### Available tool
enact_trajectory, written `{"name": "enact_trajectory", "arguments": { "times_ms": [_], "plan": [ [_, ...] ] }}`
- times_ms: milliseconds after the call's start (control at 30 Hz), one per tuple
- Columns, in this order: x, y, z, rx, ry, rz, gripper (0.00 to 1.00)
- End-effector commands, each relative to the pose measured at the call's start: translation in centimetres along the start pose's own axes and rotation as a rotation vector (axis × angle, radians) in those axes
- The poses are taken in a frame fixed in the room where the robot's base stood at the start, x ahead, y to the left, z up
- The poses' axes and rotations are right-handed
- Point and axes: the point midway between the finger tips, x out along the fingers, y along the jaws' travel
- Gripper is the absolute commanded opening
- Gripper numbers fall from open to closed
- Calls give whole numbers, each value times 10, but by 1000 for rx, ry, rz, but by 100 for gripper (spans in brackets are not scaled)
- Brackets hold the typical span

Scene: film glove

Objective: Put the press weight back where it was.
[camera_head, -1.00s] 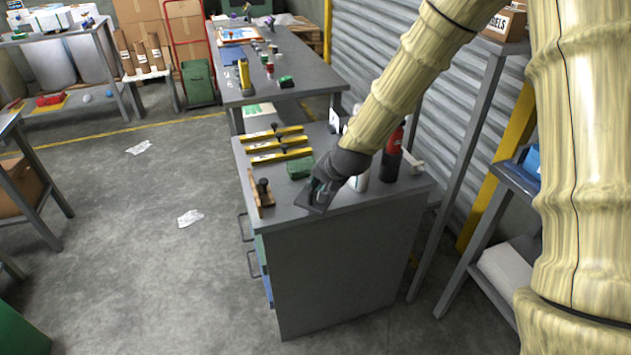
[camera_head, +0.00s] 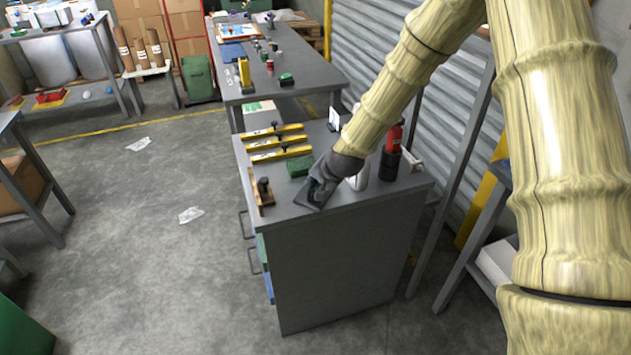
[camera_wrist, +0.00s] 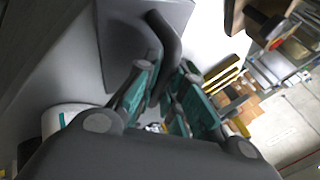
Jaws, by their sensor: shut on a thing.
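The press weight (camera_head: 311,200) is a dark grey flat plate with a curved handle. In the head view it is at the front of the grey cabinet top (camera_head: 345,205), low over the surface or on it; I cannot tell which. My gripper (camera_head: 319,187) is above the plate and shut on its handle, and the fingers partly hide it. In the wrist view the plate (camera_wrist: 125,40) and its bent handle show past the teal-padded fingers of my gripper (camera_wrist: 172,70).
A wooden block with a dark knob (camera_head: 264,192) stands left of the plate, and a green box (camera_head: 299,166) is behind it. Several yellow bars (camera_head: 278,143) lie farther back. A white bottle (camera_head: 358,181) and a red-and-black bottle (camera_head: 391,150) stand close on the right.

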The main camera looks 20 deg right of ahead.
Motion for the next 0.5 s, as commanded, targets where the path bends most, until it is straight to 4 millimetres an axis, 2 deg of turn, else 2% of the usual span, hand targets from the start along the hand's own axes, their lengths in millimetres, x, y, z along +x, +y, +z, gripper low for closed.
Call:
{"name": "enact_trajectory", "arguments": {
  "times_ms": [267,300,400,500],
  "plan": [
    [2,0,0,0,1,-2,0],
    [2,1,1,0,0,-1,13],
    [2,1,1,0,0,0,31],
    [2,1,1,0,0,0,33]
  ]
}}
